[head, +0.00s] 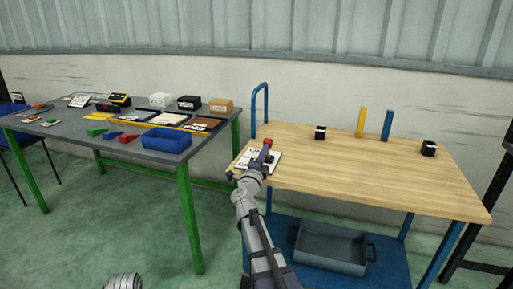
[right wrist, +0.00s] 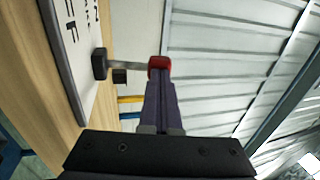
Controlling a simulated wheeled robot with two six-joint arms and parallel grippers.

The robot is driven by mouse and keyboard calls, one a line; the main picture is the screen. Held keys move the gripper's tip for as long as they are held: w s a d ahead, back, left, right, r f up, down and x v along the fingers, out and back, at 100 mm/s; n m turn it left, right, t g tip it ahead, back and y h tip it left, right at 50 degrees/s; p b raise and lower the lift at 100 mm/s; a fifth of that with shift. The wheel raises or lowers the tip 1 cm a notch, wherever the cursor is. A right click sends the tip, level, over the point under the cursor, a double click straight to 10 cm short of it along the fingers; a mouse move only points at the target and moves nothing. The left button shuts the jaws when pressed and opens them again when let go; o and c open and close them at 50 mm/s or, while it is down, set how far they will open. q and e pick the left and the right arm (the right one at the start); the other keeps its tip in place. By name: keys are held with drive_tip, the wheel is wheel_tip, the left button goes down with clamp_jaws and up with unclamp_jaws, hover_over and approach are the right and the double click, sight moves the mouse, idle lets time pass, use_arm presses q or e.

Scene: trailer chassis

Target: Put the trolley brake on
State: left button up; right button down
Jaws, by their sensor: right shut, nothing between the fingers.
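The trolley (head: 370,170) has a wooden top and a blue frame. A white plate (head: 243,162) with black lettering lies at its left end; the plate also shows at the left of the right wrist view (right wrist: 66,70). The lever stands out from the plate. My right gripper (right wrist: 161,78) is shut and empty, its fingertips at the red knob (right wrist: 160,62). I cannot tell whether they touch. My left gripper is not in view.
Two small black boxes (head: 320,132) (head: 429,148) and yellow (head: 361,122) and blue posts (head: 387,125) stand on the trolley. A grey bin (head: 330,248) sits on its lower shelf. A green-legged table (head: 70,128) with boxes and trays stands left.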

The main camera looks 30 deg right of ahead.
sight(268, 139)
drive_tip(key=p, duration=0.1)
drive_tip(key=d+r+g+y+p, duration=0.1)
drive_tip(key=p, duration=0.1)
drive_tip(key=shift+w+r, duration=0.2)
drive_tip(key=shift+w, duration=0.15)
drive_tip(key=shift+w+d, duration=0.15)
drive_tip(key=shift+d, duration=0.05)
drive_tip(key=shift+r+p+x, duration=0.25)
drive_tip(key=shift+p+x, duration=0.4)
drive_tip(key=shift+x, duration=1.9)
drive_tip(key=shift+w+r, duration=0.1)
drive_tip(key=shift+w, duration=0.05)
